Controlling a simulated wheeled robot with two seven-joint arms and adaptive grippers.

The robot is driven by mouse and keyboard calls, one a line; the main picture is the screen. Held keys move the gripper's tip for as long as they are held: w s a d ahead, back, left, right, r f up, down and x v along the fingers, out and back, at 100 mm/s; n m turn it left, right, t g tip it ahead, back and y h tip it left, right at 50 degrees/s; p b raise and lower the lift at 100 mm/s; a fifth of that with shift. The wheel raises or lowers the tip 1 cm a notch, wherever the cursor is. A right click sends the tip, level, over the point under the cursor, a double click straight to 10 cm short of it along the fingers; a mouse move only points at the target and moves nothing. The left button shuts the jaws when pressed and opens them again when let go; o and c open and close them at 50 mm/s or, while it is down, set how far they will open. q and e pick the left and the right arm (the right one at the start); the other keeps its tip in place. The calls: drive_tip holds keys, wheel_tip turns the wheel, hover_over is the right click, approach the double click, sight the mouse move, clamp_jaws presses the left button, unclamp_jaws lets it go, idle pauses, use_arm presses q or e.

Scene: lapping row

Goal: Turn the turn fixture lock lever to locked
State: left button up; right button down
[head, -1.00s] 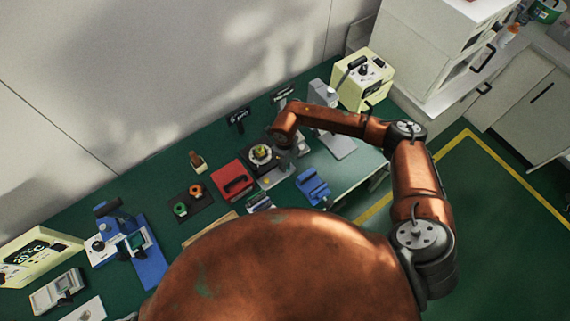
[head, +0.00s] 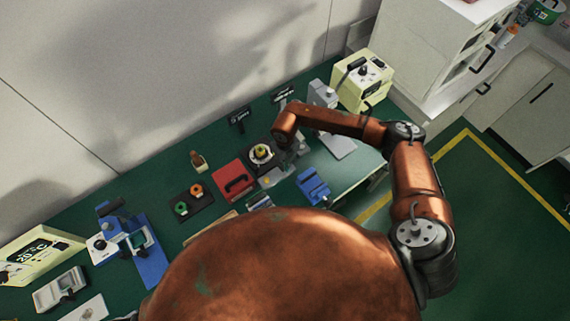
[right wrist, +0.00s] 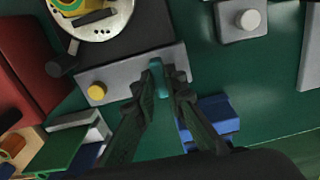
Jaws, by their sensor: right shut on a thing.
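The turn fixture (head: 252,171) sits on the bench in the head view, a dark base with a round silver plate and a yellow piece on it. In the right wrist view its grey front face (right wrist: 118,75) carries a yellow button (right wrist: 97,91). My right gripper (right wrist: 161,84) is shut on a teal lever (right wrist: 159,68) at the right part of that face. The fingers hide most of the lever, so its exact angle is hard to tell. In the head view my right gripper (head: 281,172) is partly hidden by its own wrist, beside the fixture. My left gripper is not in view.
A red box (head: 233,181) with a black handle stands close left of the fixture. A blue holder (head: 313,186) lies to the right, a grey stand (head: 338,145) behind it. A black pad (head: 190,203) with coloured rings lies further left.

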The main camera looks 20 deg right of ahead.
drive_tip(key=shift+w, duration=0.1)
drive_tip(key=c, duration=2)
unclamp_jaws()
drive_tip(key=shift+o, duration=0.2)
wheel_tip(320, 180, up, 12)
